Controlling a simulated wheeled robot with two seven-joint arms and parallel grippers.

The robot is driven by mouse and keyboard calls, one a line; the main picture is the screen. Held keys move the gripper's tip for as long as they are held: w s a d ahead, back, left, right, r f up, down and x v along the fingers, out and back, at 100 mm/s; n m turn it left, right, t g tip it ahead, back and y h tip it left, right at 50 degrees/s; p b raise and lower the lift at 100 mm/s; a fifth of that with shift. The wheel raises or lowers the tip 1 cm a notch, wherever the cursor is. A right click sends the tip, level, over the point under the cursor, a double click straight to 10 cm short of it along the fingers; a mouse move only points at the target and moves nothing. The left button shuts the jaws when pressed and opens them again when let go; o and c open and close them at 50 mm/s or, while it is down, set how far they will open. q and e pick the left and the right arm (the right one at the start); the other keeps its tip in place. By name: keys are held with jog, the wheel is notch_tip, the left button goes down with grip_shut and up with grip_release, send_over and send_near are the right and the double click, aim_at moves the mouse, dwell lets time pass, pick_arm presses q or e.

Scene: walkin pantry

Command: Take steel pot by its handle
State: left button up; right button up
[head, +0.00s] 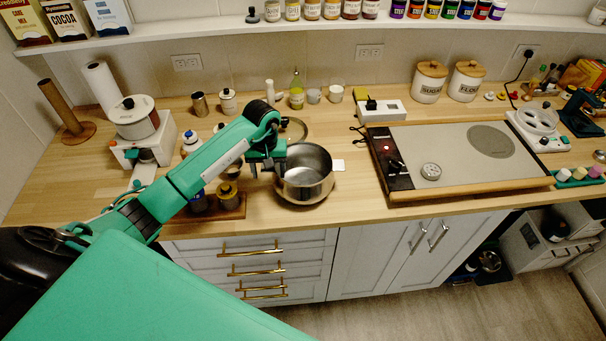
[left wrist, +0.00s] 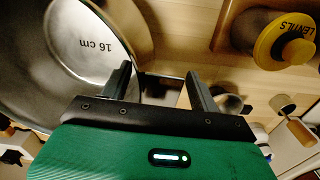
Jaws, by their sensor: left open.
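The steel pot (head: 305,185) stands on the wooden counter, open side up. In the left wrist view the pot (left wrist: 95,45) fills the upper left, with "16 cm" marked on its inside bottom. My left gripper (head: 266,166) is at the pot's left side, pointing down. In the left wrist view its two fingers (left wrist: 160,86) are apart, one close to the pot's rim. A dark bar, which looks like the pot's handle (left wrist: 163,75), shows between the fingers. I cannot tell whether they touch it. My right gripper is not in view.
A wooden tray (head: 232,213) with jars, one a yellow-lidded lentils jar (left wrist: 285,42), is left of the pot. A cooktop (head: 450,155) lies to the right. A glass lid (head: 294,129) lies behind the pot. The counter between pot and cooktop is mostly clear.

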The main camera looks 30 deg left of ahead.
pick_arm(q)
jog(key=c, duration=1.2)
grip_shut()
